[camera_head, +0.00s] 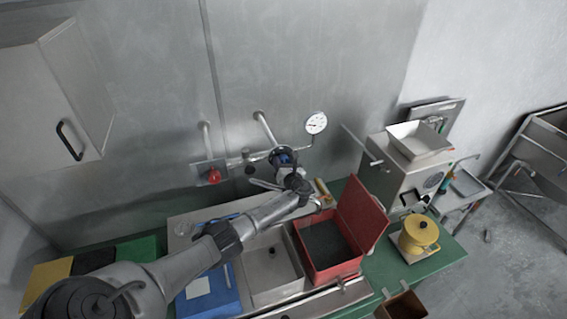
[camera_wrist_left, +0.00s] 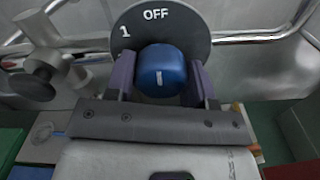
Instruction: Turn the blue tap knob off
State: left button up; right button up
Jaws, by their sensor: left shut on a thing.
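The blue tap knob (camera_wrist_left: 162,70) sits in front of a round dark plate (camera_wrist_left: 190,28) marked "1" and "OFF". "OFF" is near the plate's top, and "1" is to its left. A short white mark on the knob's face stands about upright. My left gripper (camera_wrist_left: 159,78) is shut on the knob, with one finger on each side. In the head view the knob (camera_head: 284,158) is a small blue patch at the wall pipe, partly hidden by my left gripper (camera_head: 287,167). My right gripper is not in view.
A red valve knob (camera_head: 214,175) and a pressure gauge (camera_head: 316,123) flank the tap on the pipework. Below are a sink basin (camera_head: 270,270), an open red box (camera_head: 362,215) and a blue item (camera_head: 208,296). A grinder machine (camera_head: 402,172) and yellow pot (camera_head: 419,232) stand right.

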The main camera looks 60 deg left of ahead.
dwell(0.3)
pick_arm(q)
jog(key=o, duration=0.9)
jog(key=shift+d, duration=0.1)
jog(key=shift+b+v, duration=1.2)
jog(key=shift+v, duration=5.65)
